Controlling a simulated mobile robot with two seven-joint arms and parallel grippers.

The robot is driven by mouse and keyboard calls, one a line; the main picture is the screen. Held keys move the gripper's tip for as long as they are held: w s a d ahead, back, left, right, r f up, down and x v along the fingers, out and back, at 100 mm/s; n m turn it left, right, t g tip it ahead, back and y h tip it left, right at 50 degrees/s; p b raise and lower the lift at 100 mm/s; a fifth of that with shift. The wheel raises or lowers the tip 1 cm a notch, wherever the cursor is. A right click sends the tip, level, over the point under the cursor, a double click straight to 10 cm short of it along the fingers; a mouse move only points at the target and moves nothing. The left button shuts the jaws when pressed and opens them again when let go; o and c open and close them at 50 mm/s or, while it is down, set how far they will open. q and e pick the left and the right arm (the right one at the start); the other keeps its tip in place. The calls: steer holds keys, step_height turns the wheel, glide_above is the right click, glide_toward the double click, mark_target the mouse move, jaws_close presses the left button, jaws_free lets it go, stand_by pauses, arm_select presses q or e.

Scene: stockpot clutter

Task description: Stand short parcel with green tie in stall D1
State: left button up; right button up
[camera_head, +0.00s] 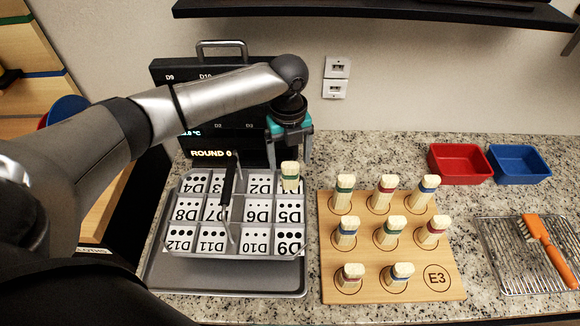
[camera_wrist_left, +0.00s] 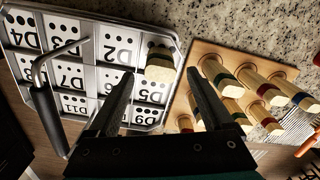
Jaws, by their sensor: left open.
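A short pale parcel with a green tie (camera_head: 290,176) stands upright in the back-right stall of the divided metal tray (camera_head: 170,218), the one at D1, and its body hides part of the label. It also shows in the left wrist view (camera_wrist_left: 160,66), beyond and between the fingertips. My left gripper (camera_head: 290,155) is open and empty just above and behind the parcel; its two fingers (camera_wrist_left: 160,74) are spread apart, with no visible contact. My right gripper is not in view.
A wooden board (camera_head: 330,288) to the right holds several parcels with green, red and blue ties; its E3 spot is empty. Red (camera_head: 460,164) and blue (camera_head: 519,165) bins and a wire rack (camera_head: 505,265) with an orange brush (camera_head: 548,248) stand farther right.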

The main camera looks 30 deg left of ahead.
arm_select(q)
step_height(320, 180, up, 7)
steer(key=shift+r, duration=0.15)
